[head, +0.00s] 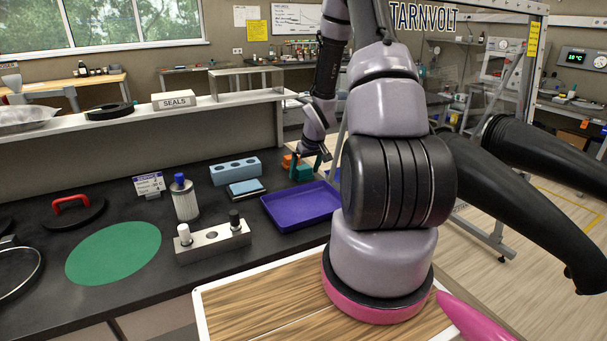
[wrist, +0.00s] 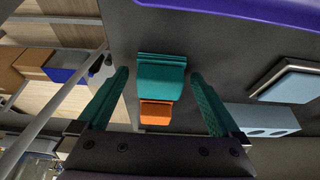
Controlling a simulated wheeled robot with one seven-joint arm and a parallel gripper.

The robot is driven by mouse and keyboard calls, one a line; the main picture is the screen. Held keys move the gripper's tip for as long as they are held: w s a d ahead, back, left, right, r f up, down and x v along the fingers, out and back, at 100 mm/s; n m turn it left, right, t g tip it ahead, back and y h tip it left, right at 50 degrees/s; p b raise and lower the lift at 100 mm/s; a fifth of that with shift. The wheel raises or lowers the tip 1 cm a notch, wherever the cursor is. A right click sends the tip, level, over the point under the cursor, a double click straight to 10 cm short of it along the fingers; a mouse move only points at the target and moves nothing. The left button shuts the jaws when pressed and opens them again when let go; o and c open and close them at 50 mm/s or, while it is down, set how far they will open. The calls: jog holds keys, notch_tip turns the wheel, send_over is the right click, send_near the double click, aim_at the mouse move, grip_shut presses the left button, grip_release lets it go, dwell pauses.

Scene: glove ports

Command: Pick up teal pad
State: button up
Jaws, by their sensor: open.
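The teal pad (wrist: 161,78) lies on the dark bench top, with an orange block (wrist: 155,113) right beside it in the wrist view. My gripper (wrist: 160,75) is open, its teal fingers to the left and right of the pad with a gap on each side. Nothing is held. In the head view the teal pad (head: 302,173) sits behind the purple tray, partly covered by my gripper (head: 308,164). The orange block (head: 287,160) shows just behind it. How high the fingertips are above the bench I cannot tell.
The purple tray (head: 300,206) is close in front of the pad. A blue block with holes (head: 235,170) and a light-blue-topped pad (head: 246,188) lie to the left. A metal block (head: 213,243) with pegs and a filter cylinder (head: 185,203) stand further left. A raised shelf runs behind.

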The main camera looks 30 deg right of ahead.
aim_at(304, 168)
jog(key=shift+w+f, duration=0.1)
jog(key=shift+f, duration=0.15)
jog(key=c, duration=1.3)
jog(key=shift+r, duration=0.1)
notch_tip(304, 168, up, 10)
jog(key=shift+f, duration=0.1)
